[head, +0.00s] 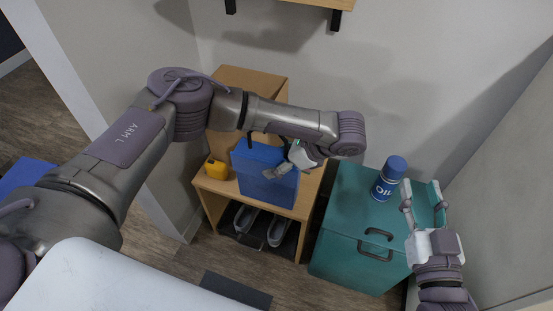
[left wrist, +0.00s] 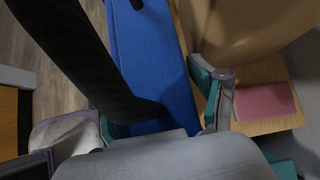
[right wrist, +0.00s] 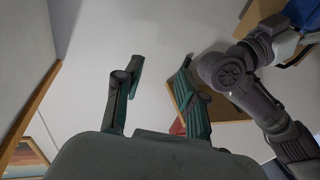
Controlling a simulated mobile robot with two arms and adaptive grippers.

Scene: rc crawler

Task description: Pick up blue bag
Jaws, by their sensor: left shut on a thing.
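The blue bag (head: 262,184) stands upright on a small wooden cabinet in the head view. My left gripper (head: 277,172) reaches it from above and is shut at its upper right part. In the left wrist view the bag's blue side (left wrist: 155,60) runs between the two fingers, and a black strap (left wrist: 80,60) crosses in front. Exactly which part the fingers pinch is partly hidden by the strap and gripper body. My right gripper (head: 422,192) is open and empty, over the right side of the teal box; its spread fingers also show in the right wrist view (right wrist: 157,85).
The wooden cabinet (head: 205,198) holds grey shoes (head: 277,230) on its lower level. A blue-and-white can (head: 389,178) stands on the teal box (head: 345,205). A wall shelf (head: 310,3) hangs above. Walls close in behind and right.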

